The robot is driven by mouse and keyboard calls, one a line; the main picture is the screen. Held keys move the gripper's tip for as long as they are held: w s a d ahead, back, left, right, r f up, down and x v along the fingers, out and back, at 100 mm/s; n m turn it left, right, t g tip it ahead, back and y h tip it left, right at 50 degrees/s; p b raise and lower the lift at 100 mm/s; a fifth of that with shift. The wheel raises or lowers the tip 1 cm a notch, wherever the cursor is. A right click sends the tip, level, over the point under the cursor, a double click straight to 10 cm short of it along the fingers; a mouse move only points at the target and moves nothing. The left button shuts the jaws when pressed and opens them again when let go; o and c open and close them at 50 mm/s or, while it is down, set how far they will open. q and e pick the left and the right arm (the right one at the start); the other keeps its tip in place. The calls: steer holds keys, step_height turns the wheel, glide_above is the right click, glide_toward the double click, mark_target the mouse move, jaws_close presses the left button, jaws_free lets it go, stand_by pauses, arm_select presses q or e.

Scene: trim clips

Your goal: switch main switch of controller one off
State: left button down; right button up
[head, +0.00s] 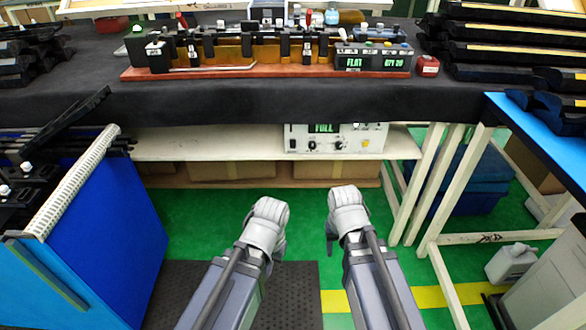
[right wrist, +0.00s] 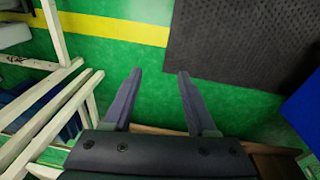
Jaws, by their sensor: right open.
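A white controller box (head: 364,138) with a green-lit display and several dark knobs sits on the shelf under the workbench in the head view. Its top is partly hidden by the bench cloth. No number label or switch position is readable. My right gripper (head: 332,240) hangs low in front of the bench, below the box and apart from it. In the right wrist view it is open and empty (right wrist: 160,72), over the floor. My left gripper (head: 278,246) hangs beside it to the left; its jaws are too hidden to tell.
The bench cloth (head: 240,100) bears a long fixture with a red-brown base (head: 300,72) and a display panel (head: 372,61). A blue cabinet (head: 105,220) stands left, and white table legs (head: 415,185) right. Green floor (head: 190,225) below the shelf is clear.

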mark_target(293, 142)
steer(key=w+d+f+m+t+h+b, duration=0.25)
steer(key=w+d+f+b, duration=0.25)
steer(key=w+f+b, duration=0.35)
steer(key=w+d+r+m+t+h+b, duration=0.1)
steer(key=w+r+m+t+h+b, duration=0.1)
steer(key=w+t, duration=0.35)
steer(key=w+a+r+t, duration=0.5)
steer(key=w+a+r, duration=0.2)
steer(key=w+r, duration=0.35)
steer(key=w+a+r+n+t+y, duration=0.2)
steer(key=a+y, duration=0.1)
steer(key=a, duration=0.3)
steer(key=w+a+r+n+t+y, duration=0.1)
steer(key=a+r+n+t+y, duration=0.15)
steer(key=a, duration=0.35)
steer(key=shift+m+g, duration=0.25)
steer(key=shift+m, duration=0.05)
steer(key=shift+w+d, duration=0.15)
steer(key=shift+w, duration=1.85)
steer(key=shift+w+d, duration=0.1)
steer(key=shift+w, duration=1.85)
arm_select(q)
step_height(293, 142, down, 13)
steer(key=w+d, duration=0.1)
steer(key=shift+w+f, duration=0.2)
steer(key=shift+w, duration=0.15)
steer(key=shift+d, duration=0.1)
arm_select(e)
jaws_close()
